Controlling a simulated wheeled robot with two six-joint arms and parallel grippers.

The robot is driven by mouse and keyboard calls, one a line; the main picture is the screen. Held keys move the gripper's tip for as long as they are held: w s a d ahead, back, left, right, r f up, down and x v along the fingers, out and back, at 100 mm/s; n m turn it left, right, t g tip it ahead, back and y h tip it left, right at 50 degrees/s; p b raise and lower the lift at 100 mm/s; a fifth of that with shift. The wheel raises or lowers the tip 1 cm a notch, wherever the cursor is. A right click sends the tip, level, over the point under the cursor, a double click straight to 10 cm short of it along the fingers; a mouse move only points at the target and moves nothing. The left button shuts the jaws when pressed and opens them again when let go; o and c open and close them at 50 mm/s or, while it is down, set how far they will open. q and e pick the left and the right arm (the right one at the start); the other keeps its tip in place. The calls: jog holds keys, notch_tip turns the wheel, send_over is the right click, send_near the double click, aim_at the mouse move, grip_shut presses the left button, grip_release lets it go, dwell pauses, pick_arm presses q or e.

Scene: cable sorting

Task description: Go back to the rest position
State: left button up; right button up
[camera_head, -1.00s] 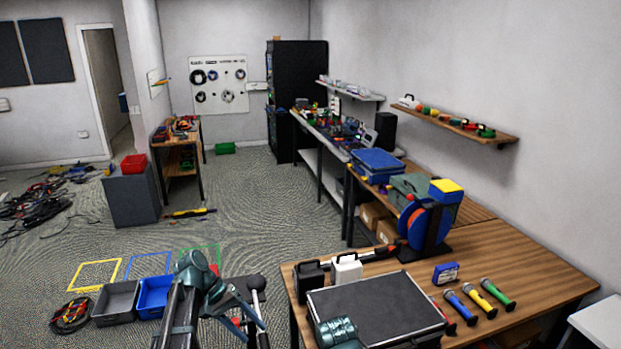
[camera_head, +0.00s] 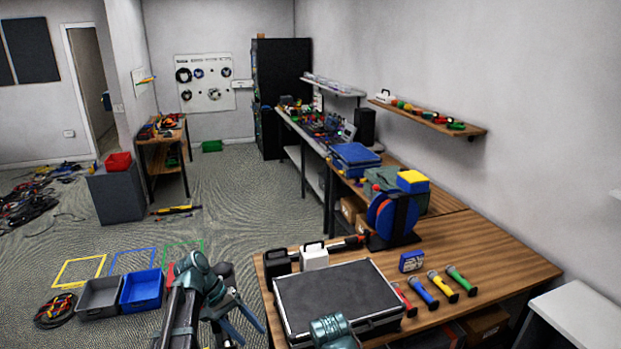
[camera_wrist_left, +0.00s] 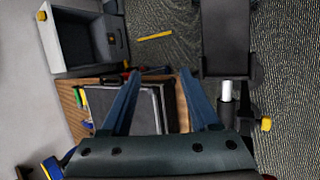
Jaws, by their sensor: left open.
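My left gripper (camera_head: 253,336) is open and empty at the bottom of the head view, left of the wooden workbench (camera_head: 480,250). In the left wrist view its two blue fingers (camera_wrist_left: 160,73) are spread apart with nothing between them. A black flat case (camera_head: 330,295) lies on the bench to the right of the gripper, and it also shows beyond the fingers in the wrist view (camera_wrist_left: 145,105). A teal joint of mine shows in front of the case at the bottom edge. My right gripper is not in view.
A grey bin (camera_head: 99,298) and a blue bin (camera_head: 142,291) stand on the floor at left, by yellow, blue and green floor outlines. Microphones (camera_head: 432,285) and a blue cable reel (camera_head: 393,215) stay on the bench. Carpet beyond the bins is largely clear.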

pick_arm(q)
jog(key=s+d+f+m+y+b, duration=0.2)
jog(key=s+d+f+m+y, duration=0.1)
jog(key=s, duration=0.4)
jog(key=s+d+f+m+t+y+b, duration=0.1)
jog(key=s+d+f+m+y+b, duration=0.1)
jog(key=s+d+f+y, duration=0.3)
jog(key=s+d+m, duration=0.1)
jog(key=s+d, duration=0.1)
jog(key=shift+s+t, duration=0.3)
jog(key=shift+s, duration=0.05)
jog(key=shift+d, duration=0.15)
dwell(1.1)
